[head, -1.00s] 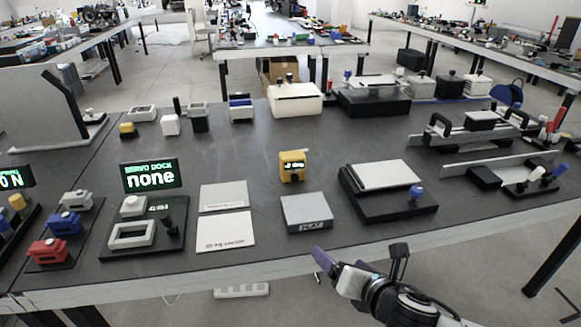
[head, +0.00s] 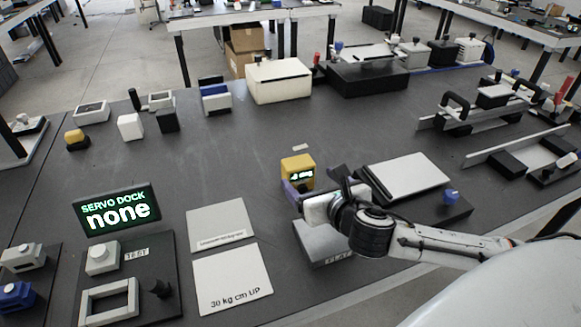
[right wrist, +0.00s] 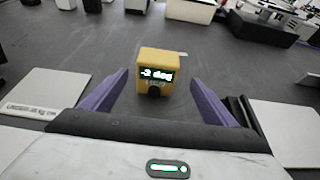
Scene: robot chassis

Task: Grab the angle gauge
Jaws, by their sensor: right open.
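The angle gauge (head: 298,170) is a small yellow block with a dark display that shows a reading in degrees. It stands upright on the dark table top, behind the grey FLAT block. In the right wrist view the angle gauge (right wrist: 157,72) is centred just beyond the fingertips. My right gripper (head: 310,188) is open, with purple fingers, close in front of the gauge. In the right wrist view the fingers of my right gripper (right wrist: 157,84) stand to either side of its line, with nothing between them. My left gripper is not in view.
The grey FLAT block (head: 319,246) lies under my right wrist. A white plate on a black base (head: 408,176) stands to the right. Two pale plates (head: 222,222) and the SERVO DOCK sign (head: 117,212) are to the left. The table behind the gauge is mostly clear.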

